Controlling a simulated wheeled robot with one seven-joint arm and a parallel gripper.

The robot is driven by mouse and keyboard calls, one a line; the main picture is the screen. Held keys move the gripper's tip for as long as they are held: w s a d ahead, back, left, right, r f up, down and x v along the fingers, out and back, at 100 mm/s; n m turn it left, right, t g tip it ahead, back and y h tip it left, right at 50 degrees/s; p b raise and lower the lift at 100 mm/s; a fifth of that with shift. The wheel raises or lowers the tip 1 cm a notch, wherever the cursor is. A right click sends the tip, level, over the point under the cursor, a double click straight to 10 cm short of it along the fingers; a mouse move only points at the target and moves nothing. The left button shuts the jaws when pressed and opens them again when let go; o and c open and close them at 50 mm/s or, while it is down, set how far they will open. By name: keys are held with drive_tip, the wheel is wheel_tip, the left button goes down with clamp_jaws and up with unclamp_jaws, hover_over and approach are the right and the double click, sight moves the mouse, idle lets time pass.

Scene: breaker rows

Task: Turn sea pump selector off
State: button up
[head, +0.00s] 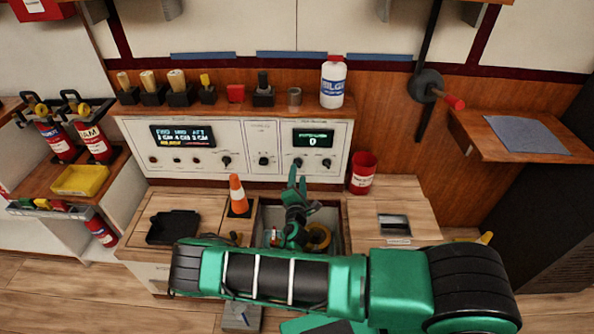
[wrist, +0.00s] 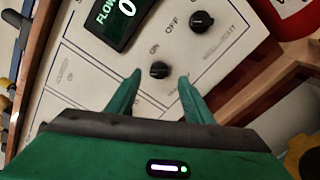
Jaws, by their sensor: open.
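The white control panel (head: 235,150) carries several black knobs. Two sit below the green-lit display (head: 313,138): a left knob (head: 298,163) and a right knob (head: 327,163). In the wrist view the left knob (wrist: 159,70) lies just ahead of and between my fingertips, with a gap to each side. The right knob (wrist: 202,21) is beyond, up and to the right. "ON" and "OFF" are printed near them. I cannot read which knob is the sea pump selector. My gripper (head: 297,172) is open and empty; it shows large in the wrist view (wrist: 158,80).
A white bottle (head: 333,82) stands on the ledge above the panel. A red can (head: 362,172) stands right of the panel. An orange cone (head: 238,194) stands at left of my gripper. An open bin (head: 262,215) with items lies below it.

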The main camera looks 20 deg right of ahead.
sight(299, 166)
drive_tip(key=shift+x, duration=2.3)
drive_tip(key=c, duration=1)
